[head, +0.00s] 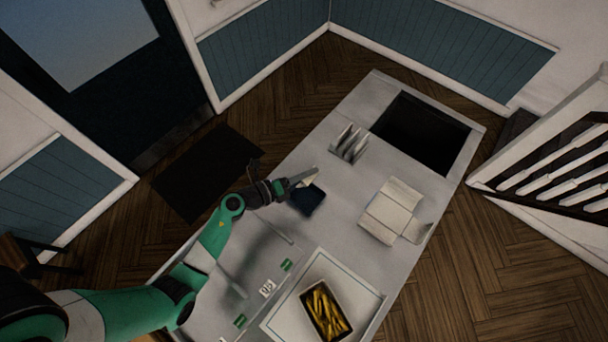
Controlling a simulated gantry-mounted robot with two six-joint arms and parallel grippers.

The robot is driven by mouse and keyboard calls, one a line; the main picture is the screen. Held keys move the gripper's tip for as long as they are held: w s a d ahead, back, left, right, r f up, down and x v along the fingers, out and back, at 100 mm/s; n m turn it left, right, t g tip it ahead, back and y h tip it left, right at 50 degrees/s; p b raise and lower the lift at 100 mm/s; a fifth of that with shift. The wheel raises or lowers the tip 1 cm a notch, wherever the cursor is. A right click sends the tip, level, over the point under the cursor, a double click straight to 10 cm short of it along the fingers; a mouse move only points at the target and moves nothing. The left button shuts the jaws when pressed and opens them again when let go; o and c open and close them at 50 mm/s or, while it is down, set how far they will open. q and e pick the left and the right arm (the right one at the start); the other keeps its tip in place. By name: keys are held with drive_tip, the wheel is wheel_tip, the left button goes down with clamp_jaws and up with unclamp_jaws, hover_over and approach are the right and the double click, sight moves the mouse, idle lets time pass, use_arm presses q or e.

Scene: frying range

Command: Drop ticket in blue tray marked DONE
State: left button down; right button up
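My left gripper (302,178) is over the counter, at the upper left edge of a small dark blue tray (307,203). A small pale ticket (309,183) shows at its fingertips, partly hidden by the fingers. The fingers appear closed on it, above or at the tray's far edge; I cannot tell whether it touches the tray. No DONE marking on the tray is legible from here. My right gripper is not in view.
A white slotted rack (350,143) stands beyond the tray, near a dark recessed opening (424,132). An open pale carton (394,211) is to the right. A container of fries (326,311) sits at the front. The counter between tray and carton is clear.

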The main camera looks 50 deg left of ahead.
use_arm(q)
drive_tip(key=shift+a+r, duration=0.25)
drive_tip(key=shift+f+h, duration=0.25)
drive_tip(key=shift+h, duration=0.05)
drive_tip(key=shift+f+b, duration=0.3)
drive_tip(key=shift+b, duration=0.05)
wheel_tip(320, 180, down, 11)
drive_tip(key=b, duration=0.9)
drive_tip(key=shift+d+b, duration=0.1)
drive_tip(key=shift+b, duration=0.25)
drive_tip(key=c, duration=1)
unclamp_jaws()
drive_tip(key=shift+r, duration=0.1)
